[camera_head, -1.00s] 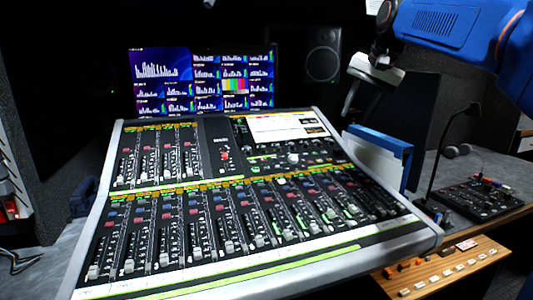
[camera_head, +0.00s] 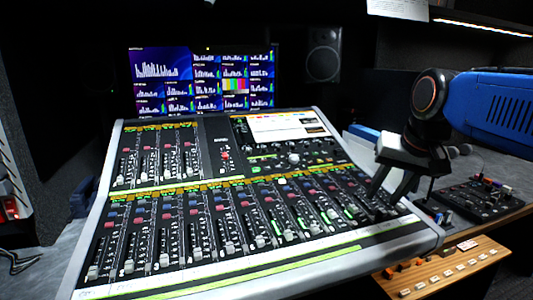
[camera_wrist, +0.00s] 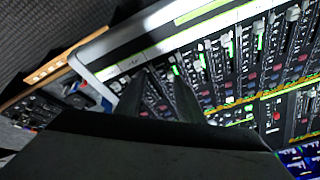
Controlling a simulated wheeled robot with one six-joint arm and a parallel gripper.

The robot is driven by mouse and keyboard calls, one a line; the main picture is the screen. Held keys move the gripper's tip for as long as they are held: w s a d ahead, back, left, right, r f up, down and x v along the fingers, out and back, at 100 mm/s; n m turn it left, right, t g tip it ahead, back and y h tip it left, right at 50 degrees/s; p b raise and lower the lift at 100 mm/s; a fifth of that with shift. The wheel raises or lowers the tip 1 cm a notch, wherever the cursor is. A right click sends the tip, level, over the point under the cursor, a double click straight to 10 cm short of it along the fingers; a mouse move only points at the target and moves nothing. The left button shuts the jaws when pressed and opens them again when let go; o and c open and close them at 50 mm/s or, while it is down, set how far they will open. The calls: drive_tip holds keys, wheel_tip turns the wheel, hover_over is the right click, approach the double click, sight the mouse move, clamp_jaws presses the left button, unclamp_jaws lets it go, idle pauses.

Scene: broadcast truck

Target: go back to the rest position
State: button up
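My gripper (camera_head: 385,195) hangs over the right edge of the mixing console (camera_head: 290,262) in the head view, its fingers pointing down. The two fingers stand apart with nothing between them. In the wrist view the dark fingers of my gripper (camera_wrist: 158,88) reach over the console's fader rows (camera_wrist: 225,62), also apart and empty. I cannot tell how high the tips are above the faders. The gripper hides part of the console's right side and most of the blue-edged object (camera_head: 362,132) behind it.
A wall of screens (camera_head: 165,70) and a speaker (camera_head: 323,52) stand behind the console. A small control box (camera_head: 478,196) and a wooden button panel (camera_head: 440,268) lie at the right. A lit shelf edge (camera_head: 485,27) runs along the upper right.

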drive_tip(key=s+d+f+n, duration=0.1)
drive_tip(key=s+f+n, duration=0.2)
drive_tip(key=s+f, duration=1.3)
wheel_tip(320, 180, down, 3)
drive_tip(key=shift+d+r+h, duration=0.2)
drive_tip(key=shift+d+h, duration=0.15)
drive_tip(key=shift+h, duration=0.05)
